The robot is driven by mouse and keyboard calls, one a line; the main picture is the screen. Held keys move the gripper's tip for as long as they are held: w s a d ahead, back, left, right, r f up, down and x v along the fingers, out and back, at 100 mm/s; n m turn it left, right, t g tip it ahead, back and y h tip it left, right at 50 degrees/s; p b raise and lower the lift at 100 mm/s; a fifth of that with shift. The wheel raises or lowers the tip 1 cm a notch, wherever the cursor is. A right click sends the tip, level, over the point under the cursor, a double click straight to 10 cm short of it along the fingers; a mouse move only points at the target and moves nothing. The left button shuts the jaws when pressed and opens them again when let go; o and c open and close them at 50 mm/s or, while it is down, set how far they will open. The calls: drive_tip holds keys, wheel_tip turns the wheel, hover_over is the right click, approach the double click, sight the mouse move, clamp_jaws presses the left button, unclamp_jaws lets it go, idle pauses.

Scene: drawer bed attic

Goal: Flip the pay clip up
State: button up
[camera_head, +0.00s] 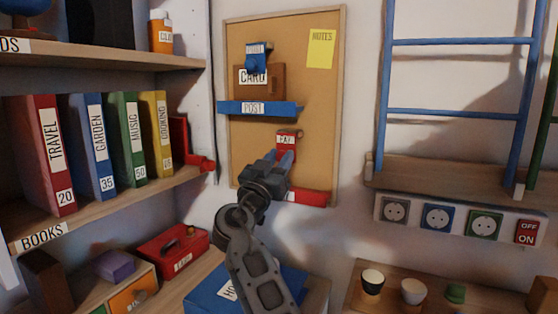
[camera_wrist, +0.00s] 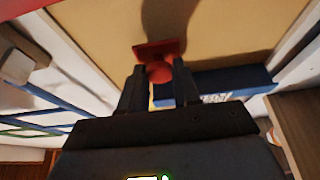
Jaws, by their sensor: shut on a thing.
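The red pay clip (camera_head: 286,142) with a white label sits low in the middle of the cork board. My gripper (camera_head: 283,163) reaches up to it from below, and its fingers hide the clip's lower part. In the wrist view, the two dark fingers (camera_wrist: 160,85) are shut on a red rounded part of the clip (camera_wrist: 159,71). A red plate shows just beyond that part, against the board. I cannot tell the clip's exact tilt.
The cork board (camera_head: 240,165) also carries a blue POST ledge (camera_head: 285,108), a brown CARD holder (camera_head: 271,85), a blue clip (camera_head: 257,60) and a yellow note (camera_head: 321,48). A red piece (camera_head: 308,197) lies at its lower edge. Bookshelves (camera_head: 110,205) stand left; a ladder is right.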

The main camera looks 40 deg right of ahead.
sight(285, 144)
drive_tip(key=shift+c, duration=1)
drive_tip(key=shift+r, duration=0.1)
drive_tip(key=r+y+p, duration=0.1)
drive_tip(key=p, duration=0.1)
drive_tip(key=a+y+p, duration=0.1)
drive_tip(key=p, duration=0.1)
drive_tip(key=shift+s+a+r+g+y, duration=0.1)
drive_tip(key=shift+s+r+g+y, duration=0.1)
drive_tip(key=shift+r+g+y, duration=0.15)
drive_tip(key=y+p, duration=0.1)
drive_tip(key=r+g+y+p, duration=0.1)
drive_tip(key=p, duration=0.1)
drive_tip(key=shift+s+a+r+y, duration=0.15)
drive_tip(key=shift+a+r+y, duration=0.1)
drive_tip(key=shift+a+r, duration=0.05)
drive_tip(key=shift+d+r+g+y+p, duration=0.1)
drive_tip(key=shift+r+g+y+p, duration=0.6)
drive_tip(key=shift+y+p, duration=1.05)
drive_tip(key=shift+r+g+y+p, duration=0.55)
drive_tip(key=shift+r+y+p, duration=0.4)
drive_tip(key=shift+y+p, duration=0.75)
drive_tip(key=shift+d+r+g+y+p, duration=0.1)
drive_tip(key=shift+r+g+y+p, duration=0.6)
drive_tip(key=shift+y+p, duration=1)
drive_tip(key=shift+r+h+p, duration=0.15)
drive_tip(key=shift+h+p, duration=0.1)
drive_tip(key=shift+p, duration=0.1)
